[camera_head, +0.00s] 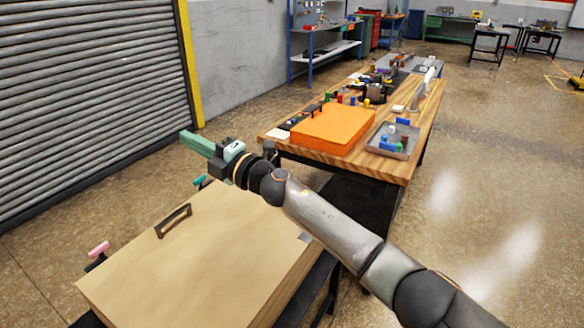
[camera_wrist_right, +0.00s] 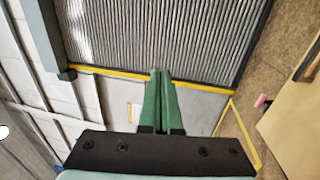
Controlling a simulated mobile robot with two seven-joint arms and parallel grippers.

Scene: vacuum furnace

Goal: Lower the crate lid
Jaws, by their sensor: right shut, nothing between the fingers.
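The wooden crate lid (camera_head: 190,245) is a flat tan panel at the lower left in the head view, with a dark handle (camera_head: 173,220) on its top. The lid lies about level over the crate (camera_head: 290,290); I cannot tell whether a gap remains under its far edge. An edge of the crate shows at the right of the wrist view (camera_wrist_right: 297,130). My right gripper (camera_head: 187,137) is shut and empty, held past the lid's far corner and apart from the handle. Its green fingers (camera_wrist_right: 160,75) meet in the wrist view. My left gripper is not in view.
A pink-topped part (camera_head: 98,249) and a teal one (camera_head: 199,180) stand beside the crate. A workbench (camera_head: 400,170) with an orange case (camera_head: 333,125) and a metal tray (camera_head: 392,141) stands beyond. A roller shutter (camera_head: 90,100) is at left.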

